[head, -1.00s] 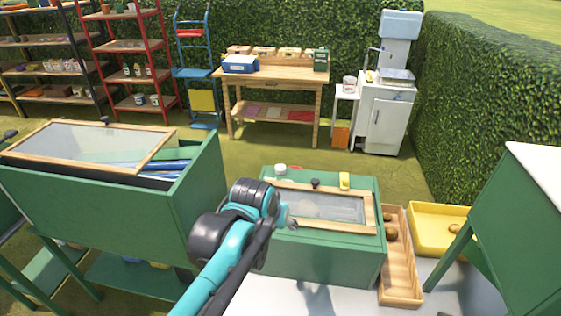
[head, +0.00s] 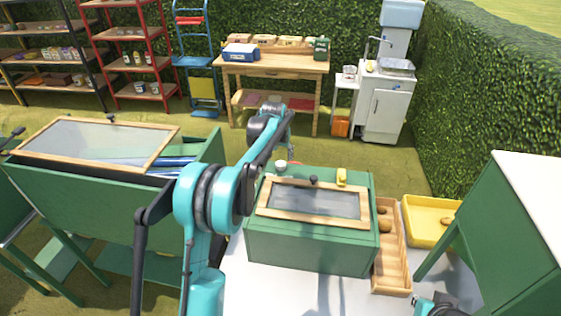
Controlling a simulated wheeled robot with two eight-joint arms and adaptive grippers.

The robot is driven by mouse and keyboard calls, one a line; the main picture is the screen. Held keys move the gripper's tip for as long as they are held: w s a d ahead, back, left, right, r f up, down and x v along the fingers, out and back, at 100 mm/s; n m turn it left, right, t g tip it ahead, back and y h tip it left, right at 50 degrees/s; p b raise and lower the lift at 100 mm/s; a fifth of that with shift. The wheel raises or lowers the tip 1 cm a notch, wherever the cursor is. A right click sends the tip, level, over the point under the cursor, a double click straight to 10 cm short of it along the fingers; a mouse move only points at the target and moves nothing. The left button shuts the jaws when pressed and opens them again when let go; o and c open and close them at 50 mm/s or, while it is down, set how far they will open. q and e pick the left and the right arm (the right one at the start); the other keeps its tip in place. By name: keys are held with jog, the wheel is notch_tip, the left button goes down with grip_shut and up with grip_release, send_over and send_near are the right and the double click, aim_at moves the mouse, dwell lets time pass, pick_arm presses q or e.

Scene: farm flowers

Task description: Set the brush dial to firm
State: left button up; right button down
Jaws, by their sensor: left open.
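I cannot make out a brush dial or its setting in the head view. A green box (head: 310,246) with a wood-framed glazed lid stands on the pale surface in the middle. A black knob (head: 313,180) sits at the lid's back edge, with a yellow item (head: 342,177) to its right. A small white-topped item (head: 281,167) stands at the box's back left. My left arm reaches up past the box's left side, and my left gripper (head: 291,152) is open, small and partly hidden beyond the box's back left corner.
A wooden tray (head: 391,270) and a yellow tray (head: 425,218) lie right of the box. A green cold frame (head: 90,212) stands left, and a white-topped green cabinet (head: 510,235) right. Grass is open toward the wooden bench (head: 275,68). Part of my right arm shows at bottom right.

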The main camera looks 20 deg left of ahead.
aim_at(281, 163)
pick_arm(q)
jog(key=b+x, duration=0.1)
jog(key=x, duration=0.5)
jog(key=shift+w+f, duration=0.15)
jog(key=shift+f, duration=0.1)
jog(key=shift+c, duration=0.4)
jog(key=c, duration=1.1)
